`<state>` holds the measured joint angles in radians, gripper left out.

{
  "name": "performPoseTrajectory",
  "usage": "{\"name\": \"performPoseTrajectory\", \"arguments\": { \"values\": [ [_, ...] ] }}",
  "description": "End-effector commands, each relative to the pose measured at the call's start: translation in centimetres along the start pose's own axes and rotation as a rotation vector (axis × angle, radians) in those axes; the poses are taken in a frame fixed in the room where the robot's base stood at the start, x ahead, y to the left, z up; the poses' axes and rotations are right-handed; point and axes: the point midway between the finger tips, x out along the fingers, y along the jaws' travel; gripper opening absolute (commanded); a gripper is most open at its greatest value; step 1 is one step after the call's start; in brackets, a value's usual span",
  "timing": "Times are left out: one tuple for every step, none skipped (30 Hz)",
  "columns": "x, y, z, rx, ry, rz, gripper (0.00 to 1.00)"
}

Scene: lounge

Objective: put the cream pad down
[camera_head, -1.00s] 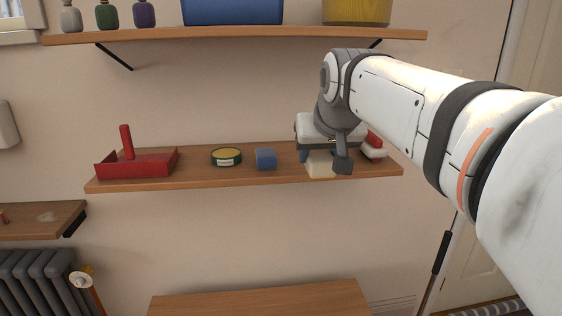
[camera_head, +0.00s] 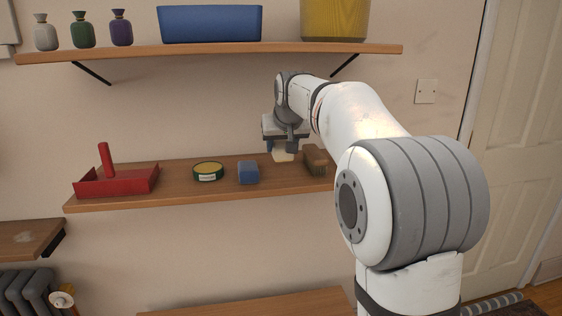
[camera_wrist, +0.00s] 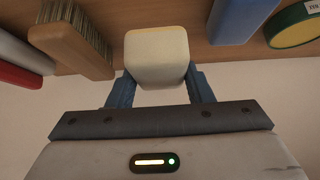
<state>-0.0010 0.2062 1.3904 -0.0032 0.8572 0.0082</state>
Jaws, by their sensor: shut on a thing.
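The cream pad (camera_wrist: 157,58) is a small pale block between the two fingers of my gripper (camera_wrist: 158,88) in the wrist view. My gripper is shut on it. In the head view my gripper (camera_head: 284,150) is over the right part of the lower shelf (camera_head: 130,198), with the cream pad (camera_head: 283,156) showing just below it. I cannot tell whether the pad touches the shelf.
On the lower shelf are a blue block (camera_head: 248,173), a green-and-yellow tin (camera_head: 208,171), a red tray (camera_head: 118,183) and a wooden brush (camera_head: 316,160), close right of the pad. The upper shelf (camera_head: 220,50) hangs above, holding several vases and containers.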

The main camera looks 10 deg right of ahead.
Motion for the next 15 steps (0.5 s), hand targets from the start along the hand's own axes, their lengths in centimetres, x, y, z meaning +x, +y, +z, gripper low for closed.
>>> {"name": "performPoseTrajectory", "arguments": {
  "values": [
    [0.4,0.0,0.5,0.000,0.002,0.000,0.13],
    [0.6,0.0,0.6,-0.001,0.002,0.000,0.13],
    [0.8,-0.1,0.7,-0.001,0.002,-0.001,0.13],
    [0.9,-0.1,0.8,-0.001,0.003,-0.001,0.13],
    [1.0,-0.1,0.9,-0.001,0.002,-0.001,0.13],
    [1.2,-0.1,1.1,-0.001,0.002,-0.001,0.13],
    [1.4,-0.1,1.3,-0.001,0.002,-0.001,0.13],
    [1.7,-0.1,1.5,-0.001,0.002,-0.001,0.13],
    [2.1,-0.1,1.8,-0.001,0.001,-0.001,0.13],
    [2.4,-0.1,2.1,-0.001,0.000,-0.001,0.13],
    [2.8,-0.1,2.5,-0.001,0.000,-0.001,0.13],
    [3.3,-0.1,2.9,-0.001,0.000,-0.001,0.13],
    [3.6,-0.1,3.1,-0.001,0.000,-0.001,0.13],
    [4.0,-0.1,3.1,-0.002,0.001,-0.001,0.13],
    [4.2,-0.1,3.1,-0.002,0.002,-0.001,0.13]
  ]
}}
